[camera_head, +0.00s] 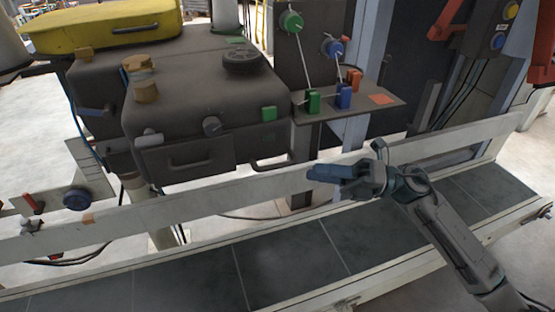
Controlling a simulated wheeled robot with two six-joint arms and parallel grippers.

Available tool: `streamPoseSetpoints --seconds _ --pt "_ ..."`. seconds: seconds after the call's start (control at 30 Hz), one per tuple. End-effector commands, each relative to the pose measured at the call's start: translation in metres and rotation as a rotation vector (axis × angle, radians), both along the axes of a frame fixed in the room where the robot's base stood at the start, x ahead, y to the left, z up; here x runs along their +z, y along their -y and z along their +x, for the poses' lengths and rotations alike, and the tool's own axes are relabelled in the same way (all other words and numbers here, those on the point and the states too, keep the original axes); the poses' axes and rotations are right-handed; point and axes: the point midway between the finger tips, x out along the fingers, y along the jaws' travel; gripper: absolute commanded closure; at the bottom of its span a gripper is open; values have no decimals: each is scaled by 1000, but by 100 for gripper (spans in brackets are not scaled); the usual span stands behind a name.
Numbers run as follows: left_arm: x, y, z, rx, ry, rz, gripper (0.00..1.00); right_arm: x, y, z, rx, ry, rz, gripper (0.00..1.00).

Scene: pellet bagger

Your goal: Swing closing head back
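A dark grey boxy machine head (200,95), which looks like the closing head, stands at the upper middle behind the conveyor. It has a bar handle (190,164) on its front, a second curved handle (272,164) at its lower right, and a round black cap on top. My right gripper (335,174) is over the conveyor, below and to the right of the head, apart from both handles. Its fingers point left. Their spacing is unclear from this angle, and I see nothing held. My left gripper is not in view.
The conveyor (290,265) with pale side rails runs across the front. Green and blue thread spools (290,21) feed a small shelf (382,100) right of the head. A yellow cover (100,25) is upper left; a control panel (492,35) is upper right. The belt is empty.

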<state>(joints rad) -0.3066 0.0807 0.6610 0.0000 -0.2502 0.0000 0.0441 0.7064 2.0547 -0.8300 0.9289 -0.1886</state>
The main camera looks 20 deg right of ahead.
Motion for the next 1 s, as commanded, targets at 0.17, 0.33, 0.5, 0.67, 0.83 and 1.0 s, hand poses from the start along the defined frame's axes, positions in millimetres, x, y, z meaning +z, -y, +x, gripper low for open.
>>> streamPoseSetpoints --seconds 0.17,0.33,0.5,0.67,0.83,1.0 --pt "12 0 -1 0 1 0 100 9 -21 6 -1 1 8 67" --pt "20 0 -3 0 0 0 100 13 -40 12 -2 0 8 67" --pt "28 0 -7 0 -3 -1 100 17 -59 18 -3 -3 8 67" --pt "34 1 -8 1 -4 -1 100 20 -74 22 -2 -2 7 67" --pt "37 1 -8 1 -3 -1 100 20 -83 25 -2 -3 5 67" --pt "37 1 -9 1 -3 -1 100 20 -85 26 -3 -4 3 67"
